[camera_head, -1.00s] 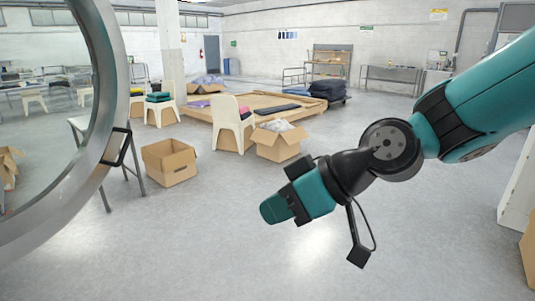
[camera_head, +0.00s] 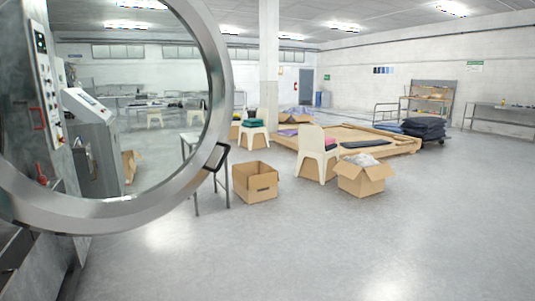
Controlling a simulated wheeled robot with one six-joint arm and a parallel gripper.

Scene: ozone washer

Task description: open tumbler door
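The tumbler door is a big round metal ring (camera_head: 212,60) with a see-through middle, at the left of the view. The room and part of a machine show through it, so it stands swung out into the room. A black handle (camera_head: 217,157) sits on its right rim. My gripper and arm are not in view, so I cannot tell where the gripper is relative to the handle.
A machine front with a control panel (camera_head: 44,75) stands at the far left. Two cardboard boxes (camera_head: 255,182) (camera_head: 364,178), a white chair (camera_head: 317,156) and a low wooden platform (camera_head: 400,142) lie beyond the door. The grey floor at front right is clear.

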